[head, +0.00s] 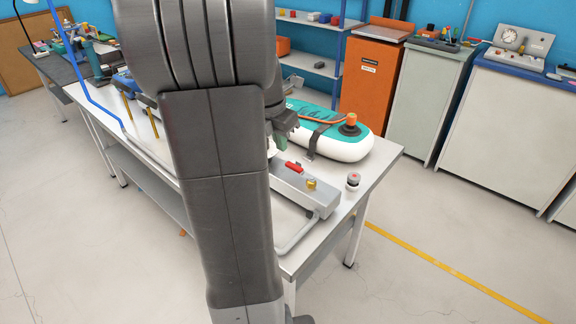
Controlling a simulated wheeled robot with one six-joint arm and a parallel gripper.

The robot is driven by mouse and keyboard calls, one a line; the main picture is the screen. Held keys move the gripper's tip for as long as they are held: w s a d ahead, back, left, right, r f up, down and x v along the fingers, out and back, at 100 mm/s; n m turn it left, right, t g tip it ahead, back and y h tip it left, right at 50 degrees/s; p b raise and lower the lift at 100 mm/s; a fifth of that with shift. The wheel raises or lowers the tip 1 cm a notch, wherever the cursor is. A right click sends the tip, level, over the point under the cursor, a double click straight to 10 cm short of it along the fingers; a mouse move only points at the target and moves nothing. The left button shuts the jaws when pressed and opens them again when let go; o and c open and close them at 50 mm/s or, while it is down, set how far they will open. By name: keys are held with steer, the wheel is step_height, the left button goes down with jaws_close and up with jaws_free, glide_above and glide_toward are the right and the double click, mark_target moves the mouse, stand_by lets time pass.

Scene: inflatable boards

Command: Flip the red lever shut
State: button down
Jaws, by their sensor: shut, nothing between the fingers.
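In the head view, the red lever (294,168) sits on top of a grey metal box (309,189) on the workbench. It looks to lie low along the box top, but its exact angle is too small to tell. A small brass fitting (311,184) is on the box to the right of the lever. My gripper (279,146) is shut and empty, just above and to the left of the lever, apart from it as far as I can see. My arm hides the left part of the box and much of the bench behind it.
A teal and white inflatable board (345,148) with a strap lies behind the box. A small round gauge or cap (353,180) stands right of the box. A grey bent pipe (297,236) runs at the front. The bench's right corner (385,157) is clear.

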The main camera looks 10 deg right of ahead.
mark_target(300, 171)
steer(key=shift+f, duration=0.1)
steer(key=x, duration=1)
